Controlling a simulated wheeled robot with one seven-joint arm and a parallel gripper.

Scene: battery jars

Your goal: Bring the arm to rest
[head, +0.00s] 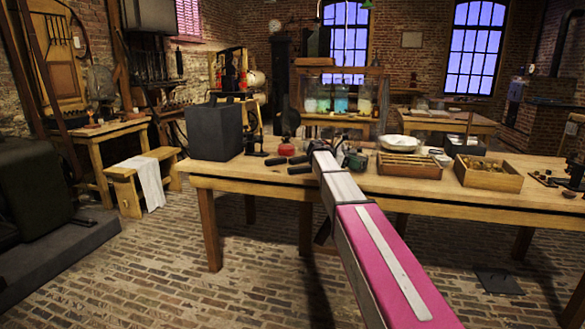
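My arm (372,246), pink and grey, reaches from the lower right up to the long wooden table (262,180). My gripper (277,165) is at its far end, over the table's near edge. Its two dark fingers point left and look apart, with nothing seen between them. Whether the fingers touch the tabletop cannot be told from this view.
A dark box (214,131) stands left of my gripper, and a red object (286,149) lies just behind it. A white bowl (400,143), a slatted wooden tray (409,166) and a wooden box (488,174) stand to the right. The brick floor (150,270) at front left is clear.

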